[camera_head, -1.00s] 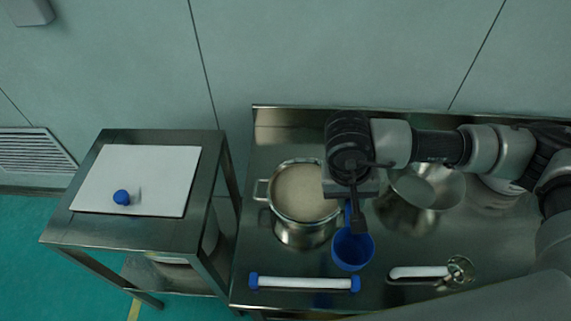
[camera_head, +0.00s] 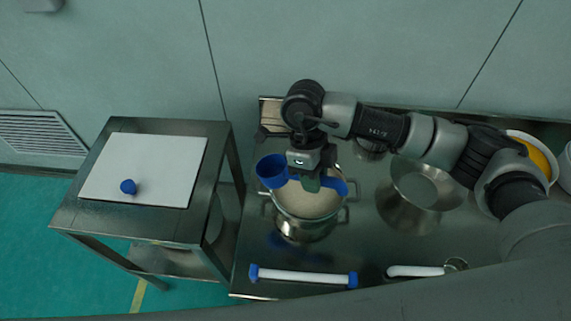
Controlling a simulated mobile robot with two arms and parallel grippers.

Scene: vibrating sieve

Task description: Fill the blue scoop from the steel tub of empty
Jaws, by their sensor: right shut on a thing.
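The blue scoop (camera_head: 271,170) is held above the steel tub (camera_head: 304,229), with its cup over the tub's left rim and its handle reaching right across the opening. The tub holds a pale, beige material (camera_head: 306,201). My right gripper (camera_head: 311,184) is shut on the scoop's handle from above. The inside of the scoop's cup is too small to read. My left gripper is not in view.
A steel bowl (camera_head: 420,193) stands right of the tub. A white bar with blue ends (camera_head: 304,276) and a white-handled tool (camera_head: 416,271) lie at the front. A side table at left bears a white board (camera_head: 150,165) with a blue knob.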

